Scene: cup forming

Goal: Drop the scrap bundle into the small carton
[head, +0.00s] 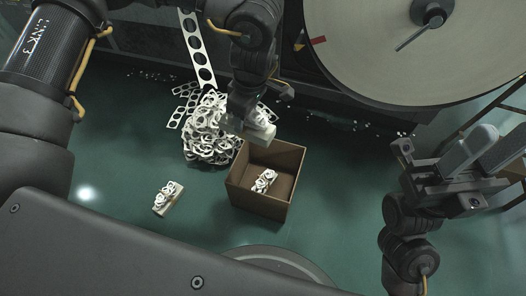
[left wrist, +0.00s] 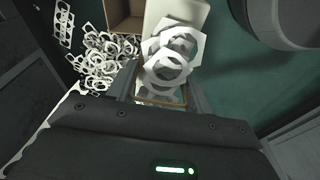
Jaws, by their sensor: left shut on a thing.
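My left gripper (head: 254,118) is shut on a scrap bundle (head: 261,131), a pale block with white ring scraps, held above the carton's back edge. In the left wrist view the held bundle (left wrist: 170,68) sits between the fingers (left wrist: 165,98). The small open brown carton (head: 233,187) stands on the floor just below; part of it shows in the left wrist view (left wrist: 124,22). Another bundle (head: 264,181) lies inside it. A further bundle (head: 167,199) lies on the floor to the left. My right gripper (head: 440,158) appears open, well to the right.
A heap of white ring scraps (head: 208,135) lies left of the carton, with a punched strip (head: 196,48) rising behind it. A large round disc (head: 400,50) stands at the back right. Small bits litter the floor behind the carton. The green floor (head: 335,190) right of it is clear.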

